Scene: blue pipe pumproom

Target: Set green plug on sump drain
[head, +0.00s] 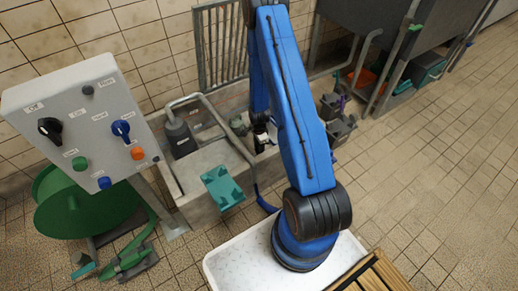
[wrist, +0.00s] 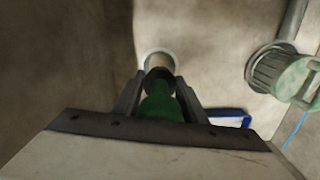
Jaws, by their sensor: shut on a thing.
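In the wrist view my gripper (wrist: 158,84) is shut on the green plug (wrist: 160,105). The plug has a green body and a dark end that points away from me. Just past that end is a round, pale-rimmed opening (wrist: 157,58) in the concrete, which looks like the sump drain. The plug's end overlaps its lower edge in the picture; I cannot tell whether they touch. In the head view my gripper (head: 263,138) is low at the sump's right part, mostly hidden by my blue arm. The plug and drain cannot be made out there.
The concrete sump (head: 199,206) holds a grey pump (head: 179,137) with a bent pipe. A grey ribbed fitting (wrist: 268,70) with a pale green part is right of the drain. A control panel (head: 85,120) and green hose reel (head: 75,205) stand left. Floor at right is clear.

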